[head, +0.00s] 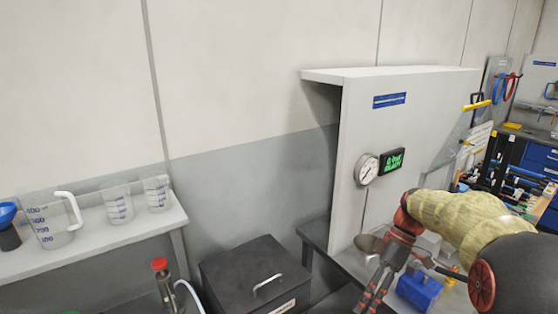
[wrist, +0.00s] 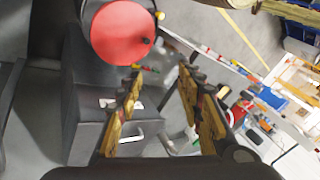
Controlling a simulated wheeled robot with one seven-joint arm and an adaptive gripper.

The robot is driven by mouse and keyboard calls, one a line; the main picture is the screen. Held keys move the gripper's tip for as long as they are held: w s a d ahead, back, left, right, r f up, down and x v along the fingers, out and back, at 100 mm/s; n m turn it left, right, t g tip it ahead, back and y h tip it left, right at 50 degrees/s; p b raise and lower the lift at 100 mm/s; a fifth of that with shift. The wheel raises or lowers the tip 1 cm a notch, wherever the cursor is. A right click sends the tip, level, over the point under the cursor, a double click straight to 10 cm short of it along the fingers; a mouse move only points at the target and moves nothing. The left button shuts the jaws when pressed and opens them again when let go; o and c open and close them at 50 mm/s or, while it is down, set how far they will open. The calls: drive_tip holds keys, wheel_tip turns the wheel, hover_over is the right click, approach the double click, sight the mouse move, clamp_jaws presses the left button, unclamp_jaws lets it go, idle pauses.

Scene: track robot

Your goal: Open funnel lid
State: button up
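A grey metallic bowl or funnel shape (head: 369,243) sits against the white panel, just left of my gripper in the head view. My gripper (head: 371,299) points down in front of it, and its fingertips are near the lower edge of that view. In the wrist view my gripper (wrist: 161,74) is open, with a gap between the fingers and nothing held. A round red disc (wrist: 120,33) with a dark rim lies above and left of the fingertips, apart from them. I cannot tell whether this disc is the funnel lid.
A white panel (head: 355,120) bears a gauge (head: 367,169) and a green display (head: 392,160). A dark box (head: 225,270) with a handle stands to the left. A blue item (head: 419,290) lies right of my gripper. Measuring jugs (head: 118,205) stand on the left shelf.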

drive_tip(key=s+a+r+m+t+h, duration=0.1)
drive_tip(key=s+r+m+t+h, duration=0.1)
drive_tip(key=s+m, duration=0.4)
drive_tip(key=s+a+r+m+t+h, duration=0.2)
drive_tip(key=s+m+t, duration=0.5)
drive_tip(key=s, duration=0.7)
wheel_tip(320, 180, up, 2)
drive_tip(key=shift+s+r+h, duration=0.15)
drive_tip(key=shift+s+h, duration=0.05)
drive_tip(key=shift+h, duration=0.5)
